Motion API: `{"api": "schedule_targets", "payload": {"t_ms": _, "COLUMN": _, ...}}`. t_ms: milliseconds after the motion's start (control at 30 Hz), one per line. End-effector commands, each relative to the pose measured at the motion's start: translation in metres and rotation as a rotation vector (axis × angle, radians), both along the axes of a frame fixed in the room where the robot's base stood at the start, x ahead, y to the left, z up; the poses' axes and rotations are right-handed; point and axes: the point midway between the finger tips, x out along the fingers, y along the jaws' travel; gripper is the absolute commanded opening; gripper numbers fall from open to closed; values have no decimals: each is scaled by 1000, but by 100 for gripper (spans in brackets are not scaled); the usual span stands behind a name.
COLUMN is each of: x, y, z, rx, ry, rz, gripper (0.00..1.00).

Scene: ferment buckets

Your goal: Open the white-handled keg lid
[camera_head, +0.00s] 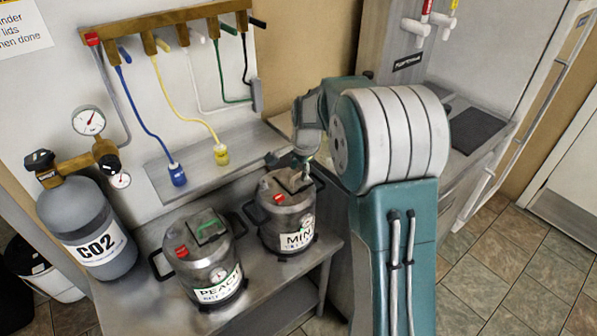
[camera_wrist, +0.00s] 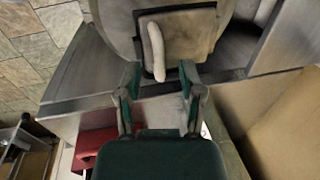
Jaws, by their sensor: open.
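The mint keg (camera_head: 283,222) is a metal pot with black side handles and a "MIN…" label, standing on the metal bench. Its lid (camera_head: 288,181) is partly hidden behind my gripper (camera_head: 304,152). In the wrist view the lid (camera_wrist: 195,42) is a tan-grey plate with a white handle (camera_wrist: 154,50) on it. My gripper (camera_wrist: 158,77) is open there, its two green fingers apart with nothing held between them. The near end of the white handle lies just ahead of the gap between the fingertips. I cannot tell whether they touch it.
The peach keg (camera_head: 207,262), with a green lid handle, stands left of the mint keg. A grey CO2 cylinder (camera_head: 87,228) is at the far left. Blue and yellow hose ends rest on the shelf (camera_head: 222,158). A steel cabinet (camera_head: 470,135) stands at right; tiled floor is free.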

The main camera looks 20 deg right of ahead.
Motion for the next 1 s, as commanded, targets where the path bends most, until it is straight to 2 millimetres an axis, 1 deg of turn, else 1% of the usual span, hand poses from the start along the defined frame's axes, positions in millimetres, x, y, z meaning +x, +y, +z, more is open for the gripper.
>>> {"api": "schedule_targets", "payload": {"t_ms": 33, "x": 1, "y": 1, "z": -6, "rx": 1, "ry": 1, "rz": 0, "gripper": 50}}
{"api": "schedule_targets", "payload": {"t_ms": 133, "x": 2, "y": 1, "z": -11, "rx": 0, "ry": 0, "rz": 1, "gripper": 50}}
{"api": "schedule_targets", "payload": {"t_ms": 400, "x": 2, "y": 1, "z": -12, "rx": 0, "ry": -1, "rz": 0, "gripper": 50}}
{"api": "schedule_targets", "payload": {"t_ms": 433, "x": 2, "y": 1, "z": -12, "rx": 0, "ry": -1, "rz": 0, "gripper": 41}}
{"api": "schedule_targets", "payload": {"t_ms": 467, "x": 2, "y": 1, "z": -12, "rx": 0, "ry": -1, "rz": 0, "gripper": 27}}
{"api": "schedule_targets", "payload": {"t_ms": 500, "x": 2, "y": 1, "z": -12, "rx": 0, "ry": -1, "rz": 0, "gripper": 10}}
{"api": "schedule_targets", "payload": {"t_ms": 533, "x": 2, "y": 1, "z": -12, "rx": 0, "ry": -1, "rz": 0, "gripper": 0}}
{"api": "schedule_targets", "payload": {"t_ms": 833, "x": 3, "y": 1, "z": -12, "rx": -1, "ry": 3, "rz": 0, "gripper": 0}}
{"api": "schedule_targets", "payload": {"t_ms": 1000, "x": 1, "y": 2, "z": -9, "rx": -12, "ry": 34, "rz": 2, "gripper": 0}}
